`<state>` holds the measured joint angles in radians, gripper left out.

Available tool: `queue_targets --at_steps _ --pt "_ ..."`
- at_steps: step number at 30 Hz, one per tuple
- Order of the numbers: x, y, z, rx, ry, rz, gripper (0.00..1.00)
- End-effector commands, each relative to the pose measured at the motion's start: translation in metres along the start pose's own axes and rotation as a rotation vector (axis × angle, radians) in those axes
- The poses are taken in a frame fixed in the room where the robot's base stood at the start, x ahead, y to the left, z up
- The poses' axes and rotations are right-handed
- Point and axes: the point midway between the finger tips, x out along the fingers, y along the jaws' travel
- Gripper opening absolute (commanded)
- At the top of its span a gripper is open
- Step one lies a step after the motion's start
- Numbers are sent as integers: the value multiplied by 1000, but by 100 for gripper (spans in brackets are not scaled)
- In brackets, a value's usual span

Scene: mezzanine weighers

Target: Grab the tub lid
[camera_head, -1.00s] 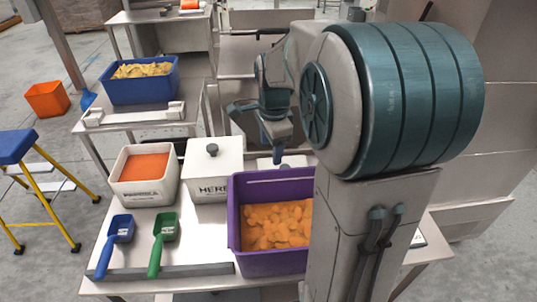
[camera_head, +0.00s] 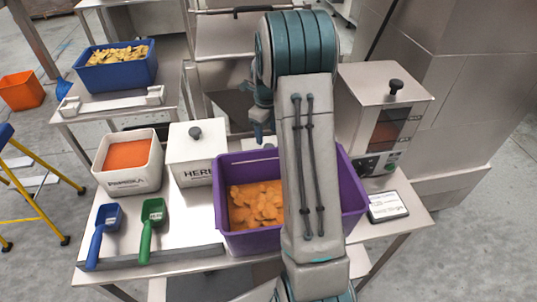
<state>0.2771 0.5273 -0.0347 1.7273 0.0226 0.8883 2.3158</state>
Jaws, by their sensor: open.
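A white tub labelled "HERB..." (camera_head: 194,174) stands on the steel bench, its label partly cut off by the purple crate. Its white lid (camera_head: 178,145) is on top, with a dark round knob (camera_head: 195,132). My gripper (camera_head: 258,132) is open and empty, to the right of the lid and behind the purple crate. It is apart from the knob. My own arm hides part of the gripper.
A purple crate (camera_head: 229,163) of orange pieces stands right of the tub. A white paprika tub (camera_head: 127,179) stands left. Blue (camera_head: 100,231) and green (camera_head: 150,228) scoops lie in front. A steel machine (camera_head: 384,85) with a black knob is at the right.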

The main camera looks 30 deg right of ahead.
Motion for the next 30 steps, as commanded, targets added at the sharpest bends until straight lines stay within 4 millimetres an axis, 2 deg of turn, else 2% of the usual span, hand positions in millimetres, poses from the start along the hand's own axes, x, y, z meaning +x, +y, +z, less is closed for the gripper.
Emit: queue_targets --at_steps 3,8,13,18,26,28,30 --pt "14 0 -1 1 1 1 59" --pt "23 0 -2 1 1 2 59" --pt "47 0 -10 1 3 4 59" --pt "67 0 -9 0 0 1 59" --pt "70 0 -9 -1 -1 -1 59" --pt "70 0 -9 -1 -1 -1 45" --pt "70 0 -9 -1 -1 -1 25"
